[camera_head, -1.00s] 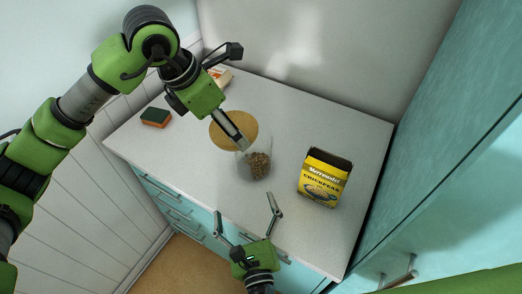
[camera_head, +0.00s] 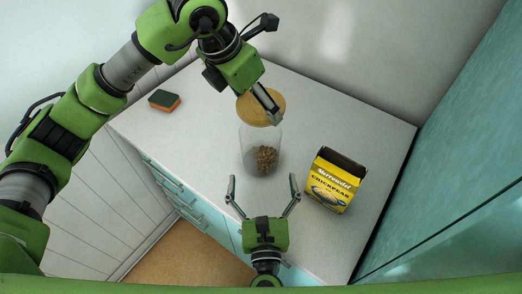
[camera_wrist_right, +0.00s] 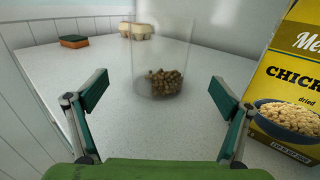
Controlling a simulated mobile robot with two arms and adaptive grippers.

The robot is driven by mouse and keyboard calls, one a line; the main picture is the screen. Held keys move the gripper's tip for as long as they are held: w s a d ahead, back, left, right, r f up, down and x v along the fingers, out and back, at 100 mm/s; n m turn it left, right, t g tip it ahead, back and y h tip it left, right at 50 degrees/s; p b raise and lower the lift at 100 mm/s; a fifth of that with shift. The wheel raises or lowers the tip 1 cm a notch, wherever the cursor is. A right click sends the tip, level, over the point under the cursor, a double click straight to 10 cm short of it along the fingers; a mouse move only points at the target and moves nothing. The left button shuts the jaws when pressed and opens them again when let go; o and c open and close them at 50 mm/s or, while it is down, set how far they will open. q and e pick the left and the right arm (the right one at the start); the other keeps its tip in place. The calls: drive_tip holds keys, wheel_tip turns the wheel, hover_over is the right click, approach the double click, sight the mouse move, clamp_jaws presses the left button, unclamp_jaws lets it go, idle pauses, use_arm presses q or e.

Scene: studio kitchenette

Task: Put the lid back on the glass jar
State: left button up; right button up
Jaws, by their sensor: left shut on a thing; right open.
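The glass jar (camera_head: 262,152) stands upright on the counter, with brown dried contents in its bottom; it also shows in the right wrist view (camera_wrist_right: 163,62). The round tan lid (camera_head: 248,106) is gripped by my left gripper (camera_head: 270,114), which is shut on it. In the head view the lid overlaps the jar's top end; I cannot tell whether it touches the rim. The lid is out of the right wrist view. My right gripper (camera_head: 263,192) is open and empty, its fingers spread in front of the jar, which appears between and beyond them.
A yellow chickpea box (camera_head: 334,182) with an open top stands right of the jar. A green and orange sponge (camera_head: 164,100) lies at the left. The counter (camera_head: 205,135) is clear around the jar.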

sight(260, 133)
drive_tip(key=w, duration=1.1)
drive_tip(key=shift+a, duration=0.3)
drive_tip(key=c, duration=1.7)
use_arm(q)
drive_tip(key=shift+f, duration=2.45)
drive_tip(key=shift+f, duration=0.9)
drive_tip(key=shift+a+f, duration=0.1)
drive_tip(key=shift+f, duration=0.5)
drive_tip(key=o, duration=1.3)
drive_tip(key=shift+c, duration=0.2)
